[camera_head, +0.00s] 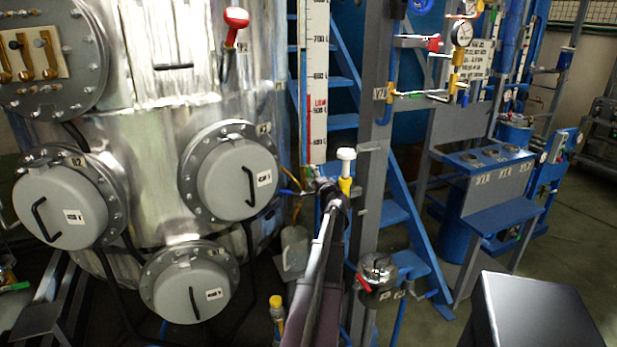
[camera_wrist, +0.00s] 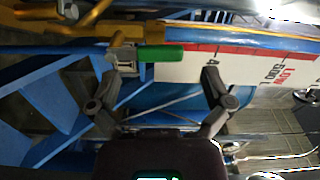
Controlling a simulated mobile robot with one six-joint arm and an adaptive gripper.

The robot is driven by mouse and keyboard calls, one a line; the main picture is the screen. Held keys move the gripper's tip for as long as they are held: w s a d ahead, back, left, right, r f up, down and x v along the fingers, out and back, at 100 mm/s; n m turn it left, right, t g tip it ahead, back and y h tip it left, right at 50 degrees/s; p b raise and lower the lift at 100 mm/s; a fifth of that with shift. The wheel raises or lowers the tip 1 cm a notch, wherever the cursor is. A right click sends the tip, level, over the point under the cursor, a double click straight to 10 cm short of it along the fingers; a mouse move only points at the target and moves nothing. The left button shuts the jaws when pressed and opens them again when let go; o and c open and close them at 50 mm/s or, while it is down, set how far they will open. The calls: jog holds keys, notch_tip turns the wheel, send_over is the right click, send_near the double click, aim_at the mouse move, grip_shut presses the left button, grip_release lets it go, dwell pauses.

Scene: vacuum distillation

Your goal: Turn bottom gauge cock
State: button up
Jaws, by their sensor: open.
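The bottom gauge cock has a green handle (camera_wrist: 161,53) on a metal body (camera_wrist: 122,53), at the lower end of the white level gauge board (camera_wrist: 195,68) in the wrist view. The board also shows in the head view (camera_head: 316,60), upright with a red LOW mark. My gripper (camera_wrist: 161,78) is open and empty. Its two fingers are spread on either side of the green handle, which lies just past the fingertips in the picture. Whether a finger touches the cock I cannot tell. In the head view my gripper (camera_head: 322,188) is at the board's foot, and my arm hides part of that area.
A yellow pipe (camera_wrist: 75,30) runs by the cock. A steel tank (camera_head: 170,130) with round hatches stands left. Blue stairs (camera_head: 395,215) and a grey post (camera_head: 372,130) stand close on the right. A white-capped yellow valve (camera_head: 346,170) is near my arm.

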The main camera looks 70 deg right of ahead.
jog(key=v, duration=0.9)
jog(key=shift+w+a, duration=0.2)
